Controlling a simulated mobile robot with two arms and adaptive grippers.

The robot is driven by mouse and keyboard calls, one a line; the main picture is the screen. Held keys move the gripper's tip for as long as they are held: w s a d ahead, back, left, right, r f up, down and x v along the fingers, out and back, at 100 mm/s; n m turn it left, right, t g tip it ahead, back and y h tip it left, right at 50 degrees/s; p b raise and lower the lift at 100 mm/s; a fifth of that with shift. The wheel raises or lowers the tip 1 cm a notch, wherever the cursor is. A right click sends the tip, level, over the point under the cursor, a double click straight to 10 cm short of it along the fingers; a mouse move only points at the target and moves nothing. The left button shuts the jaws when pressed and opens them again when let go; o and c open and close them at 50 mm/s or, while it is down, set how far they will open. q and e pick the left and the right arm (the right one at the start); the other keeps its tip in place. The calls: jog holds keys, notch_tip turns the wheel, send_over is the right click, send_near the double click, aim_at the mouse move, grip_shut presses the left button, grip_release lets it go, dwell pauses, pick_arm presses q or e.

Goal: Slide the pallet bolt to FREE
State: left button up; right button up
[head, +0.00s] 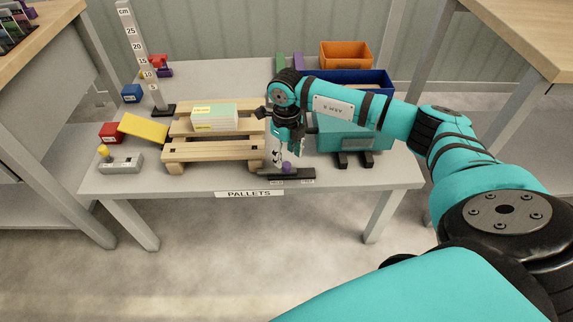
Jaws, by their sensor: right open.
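A dark bolt plate (304,174) lies at the front edge of the table, just right of the wooden pallet (215,152). A purple knob (287,168) stands on it, left of its middle. Small labels sit below the plate, too small to read. My right gripper (286,160) points down just above the knob, with its jaws open. Its fingers partly hide the area around the knob, and I cannot tell whether they touch it. My left gripper is not in view.
A white-and-green stack (215,117) lies on the pallet. Left are a grey block with a yellow knob (120,163), a yellow block (143,128) and a height scale (141,55). A teal machine (350,137) stands right of the bolt; blue (372,80) and orange (345,55) bins are behind.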

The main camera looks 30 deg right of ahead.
aim_at(287, 164)
notch_tip(287, 164, down, 4)
jog(key=shift+f, duration=0.1)
jog(key=shift+c, duration=0.4)
grip_shut()
jog(key=shift+d, duration=0.1)
